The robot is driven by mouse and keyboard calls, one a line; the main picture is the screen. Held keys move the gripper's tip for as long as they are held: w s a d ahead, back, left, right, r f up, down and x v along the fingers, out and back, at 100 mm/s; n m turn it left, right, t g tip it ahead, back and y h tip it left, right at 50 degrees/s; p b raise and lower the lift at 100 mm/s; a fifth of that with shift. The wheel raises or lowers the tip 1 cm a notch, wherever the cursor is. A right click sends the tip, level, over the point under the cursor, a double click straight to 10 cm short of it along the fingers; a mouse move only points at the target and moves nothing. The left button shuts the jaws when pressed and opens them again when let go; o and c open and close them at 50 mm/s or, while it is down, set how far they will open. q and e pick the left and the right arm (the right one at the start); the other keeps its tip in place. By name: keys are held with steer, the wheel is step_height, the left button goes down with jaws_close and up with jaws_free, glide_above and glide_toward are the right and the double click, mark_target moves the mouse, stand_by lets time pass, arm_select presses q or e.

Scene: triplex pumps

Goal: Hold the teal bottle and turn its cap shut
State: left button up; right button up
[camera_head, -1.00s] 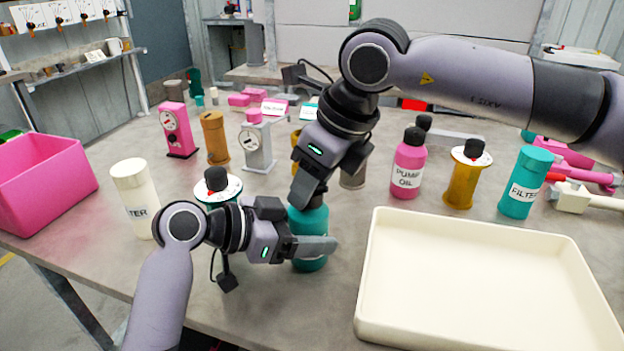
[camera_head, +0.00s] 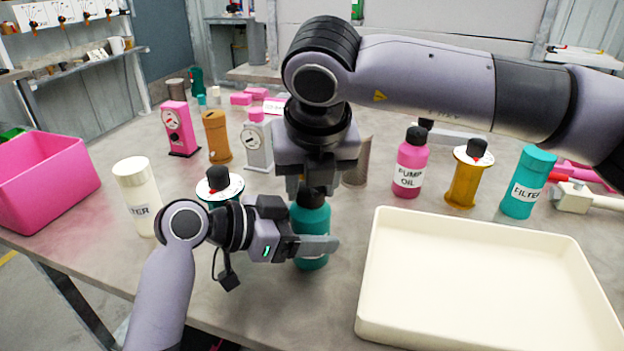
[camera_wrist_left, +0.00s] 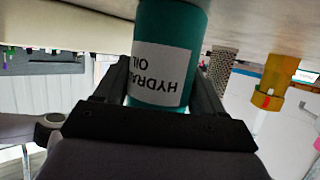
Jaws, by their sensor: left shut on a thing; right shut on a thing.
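The teal bottle (camera_head: 312,221) stands upright on the table in front of me. In the left wrist view the bottle (camera_wrist_left: 170,40) has a white label reading "HYDRA... OIL" and appears upside down. My left gripper (camera_head: 312,248) is shut around the lower body of the bottle from the left, and its fingers (camera_wrist_left: 164,95) flank the bottle in the wrist view. My right gripper (camera_head: 308,190) points straight down over the bottle's top and is shut on its dark cap, which is mostly hidden between the fingers. How tightly the cap sits cannot be seen.
A cream tray (camera_head: 366,290) lies right of the bottle. A pink pump oil bottle (camera_head: 410,160), an amber part (camera_head: 463,186) and a teal filter (camera_head: 527,183) stand behind it. A white filter (camera_head: 137,193) and a pink bin (camera_head: 40,185) are at left.

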steer(key=m+h, duration=0.1)
steer(key=m, duration=0.2)
steer(key=shift+a+m, duration=0.15)
steer(key=shift+m, duration=0.25)
steer(key=shift+w+m+h, duration=0.1)
steer(key=shift+m+h, duration=0.8)
steer(key=shift+m, duration=1)
steer(key=o, duration=0.8)
steer(key=v, duration=1.2)
steer(key=shift+w, duration=0.2)
